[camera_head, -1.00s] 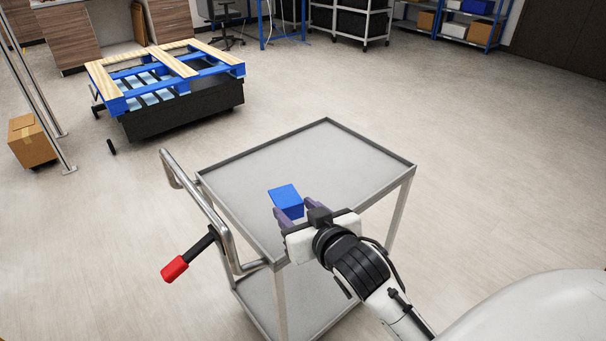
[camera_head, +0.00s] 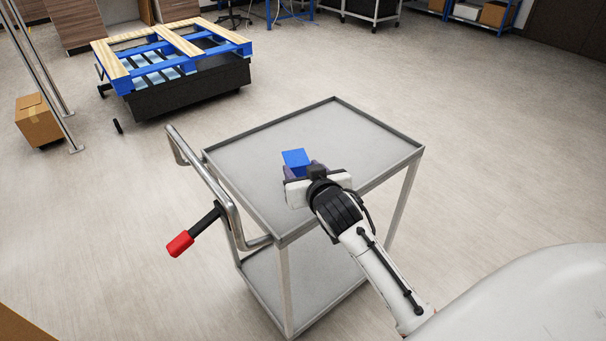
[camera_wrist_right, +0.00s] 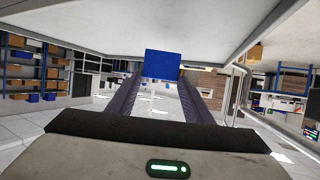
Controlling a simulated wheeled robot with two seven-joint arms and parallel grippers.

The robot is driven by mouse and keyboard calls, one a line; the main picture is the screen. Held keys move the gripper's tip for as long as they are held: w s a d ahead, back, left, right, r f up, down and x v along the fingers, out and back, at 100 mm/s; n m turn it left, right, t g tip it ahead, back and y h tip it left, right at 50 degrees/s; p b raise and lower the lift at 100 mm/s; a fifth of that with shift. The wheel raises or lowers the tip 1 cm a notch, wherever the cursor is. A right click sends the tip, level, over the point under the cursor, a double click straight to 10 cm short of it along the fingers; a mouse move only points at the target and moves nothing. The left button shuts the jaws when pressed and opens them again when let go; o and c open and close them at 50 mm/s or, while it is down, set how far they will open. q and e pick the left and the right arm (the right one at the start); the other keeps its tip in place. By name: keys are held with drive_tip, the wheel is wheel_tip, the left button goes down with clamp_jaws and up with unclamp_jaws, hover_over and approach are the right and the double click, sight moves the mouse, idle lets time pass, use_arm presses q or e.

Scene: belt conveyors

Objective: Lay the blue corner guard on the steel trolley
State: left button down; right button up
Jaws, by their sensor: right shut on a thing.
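The blue corner guard (camera_head: 296,160) is held at the tip of my right gripper (camera_head: 304,170), over the top shelf of the steel trolley (camera_head: 352,131). In the right wrist view the corner guard (camera_wrist_right: 162,65) shows as a blue face between the two dark fingers of the right gripper (camera_wrist_right: 161,84). The gripper is shut on it and hides its near side. I cannot tell whether the guard touches the shelf or is a little above it. My left gripper is not in view.
The trolley's top is otherwise bare, with a raised rim. Its bent handle (camera_head: 229,214) and a red-tipped lever (camera_head: 180,243) stick out at the left. A blue pallet (camera_head: 178,60) and a cardboard box (camera_head: 39,121) stand farther left. The floor at right is clear.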

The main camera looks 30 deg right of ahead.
drive_tip(key=shift+f, duration=0.65)
drive_tip(key=shift+f, duration=0.5)
drive_tip(key=shift+f, duration=0.1)
drive_tip(key=o, duration=1)
